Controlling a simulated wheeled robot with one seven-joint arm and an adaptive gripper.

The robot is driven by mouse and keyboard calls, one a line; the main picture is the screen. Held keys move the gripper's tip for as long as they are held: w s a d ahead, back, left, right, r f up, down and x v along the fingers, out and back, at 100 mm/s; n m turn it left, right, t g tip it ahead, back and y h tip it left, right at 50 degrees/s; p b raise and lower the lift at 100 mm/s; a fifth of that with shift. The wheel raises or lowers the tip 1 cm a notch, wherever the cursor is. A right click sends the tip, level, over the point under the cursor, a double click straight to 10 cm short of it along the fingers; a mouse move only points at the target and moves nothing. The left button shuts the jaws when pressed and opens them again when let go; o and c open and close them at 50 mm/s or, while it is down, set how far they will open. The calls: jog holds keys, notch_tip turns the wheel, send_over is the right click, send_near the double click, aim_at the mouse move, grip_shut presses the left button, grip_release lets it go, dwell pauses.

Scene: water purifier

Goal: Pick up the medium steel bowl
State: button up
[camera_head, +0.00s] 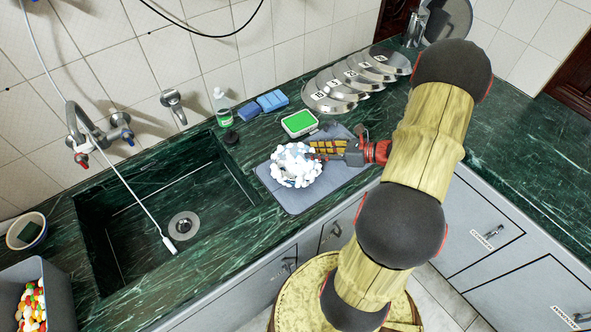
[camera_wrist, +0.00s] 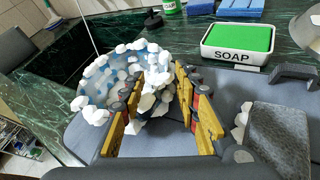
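A round bowl (camera_head: 290,181), thickly covered in white foam-like lumps, sits on a grey mat (camera_head: 290,203) right of the sink. In the wrist view the bowl (camera_wrist: 95,72) shows bluish patches between the lumps; its steel surface is mostly hidden. My gripper (camera_head: 318,150) reaches in from the right, at the bowl's right side. In the wrist view my gripper (camera_wrist: 157,88) has its two yellow fingers apart, with white lumps and part of the bowl's near side between them. I cannot tell whether either finger touches the bowl.
A green sponge in a soap dish (camera_head: 299,123) stands behind the mat. Several numbered steel lids (camera_head: 335,88), blue sponges (camera_head: 270,101) and a soap bottle (camera_head: 222,107) are further back. The sink (camera_head: 160,215) opens to the left. A grey scouring pad (camera_wrist: 277,138) lies right of the gripper.

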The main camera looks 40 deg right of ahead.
aim_at(295, 151)
jog(key=b+x, duration=0.2)
jog(key=x, duration=0.2)
jog(key=shift+w+f, duration=0.15)
jog(key=shift+f, duration=0.05)
jog(key=shift+w+a+f, duration=0.1)
jog(key=shift+w+a, duration=0.05)
jog(key=shift+w, duration=0.3)
jog(key=c, duration=0.3)
grip_shut()
